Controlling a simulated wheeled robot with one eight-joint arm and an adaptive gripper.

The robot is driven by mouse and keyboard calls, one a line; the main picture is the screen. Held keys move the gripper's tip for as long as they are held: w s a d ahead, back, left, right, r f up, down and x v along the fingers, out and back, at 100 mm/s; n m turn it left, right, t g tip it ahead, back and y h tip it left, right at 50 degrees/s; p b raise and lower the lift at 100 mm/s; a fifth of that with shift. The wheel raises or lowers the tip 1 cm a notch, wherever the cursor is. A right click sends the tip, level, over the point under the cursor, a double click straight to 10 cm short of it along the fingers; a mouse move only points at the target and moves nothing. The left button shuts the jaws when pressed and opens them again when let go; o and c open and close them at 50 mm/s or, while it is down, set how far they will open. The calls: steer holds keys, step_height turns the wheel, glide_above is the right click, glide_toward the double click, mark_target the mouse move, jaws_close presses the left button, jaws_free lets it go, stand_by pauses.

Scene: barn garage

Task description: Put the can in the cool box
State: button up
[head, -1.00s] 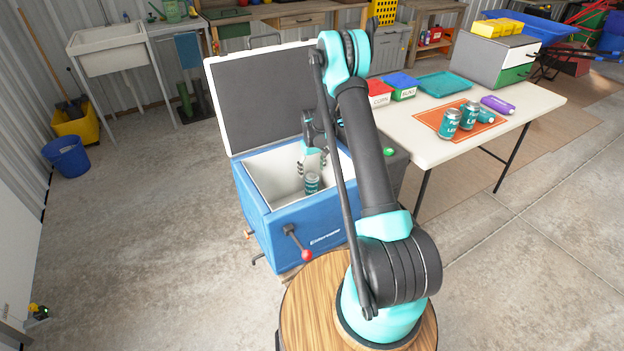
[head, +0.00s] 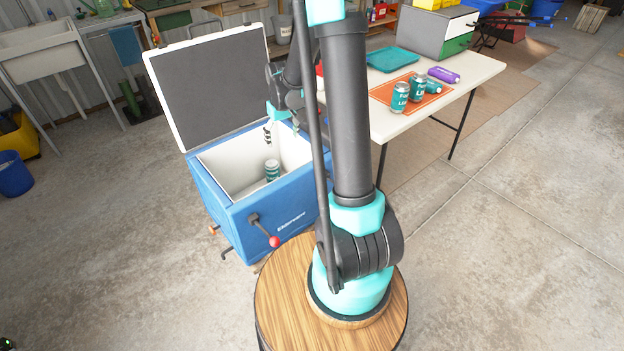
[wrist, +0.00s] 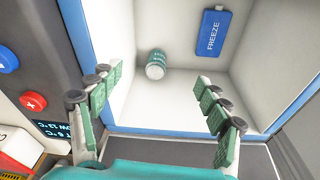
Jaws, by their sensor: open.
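The blue cool box (head: 226,222) stands in front of me with its lid (head: 210,85) open and leaning back. A teal and white can (head: 272,170) is inside, low in the box. In the wrist view the can (wrist: 156,64) lies against the inner wall, apart from my fingers. My gripper (wrist: 155,98) is open and empty over the box opening.
A white table (head: 440,90) at the right holds several cans on an orange mat (head: 381,93), a purple bottle (head: 444,75) and a teal tray (head: 392,59). A blue FREEZE pack (wrist: 213,34) is on the box's inner wall.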

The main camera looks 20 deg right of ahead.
steer(key=s+d+r+m+t, duration=0.1)
steer(key=s, duration=1.2)
steer(key=s+d+r+m+t, duration=0.1)
steer(key=s+r, duration=0.1)
steer(key=s, duration=1.1)
steer(key=shift+d+m, duration=0.3)
steer(key=shift+d, duration=0.05)
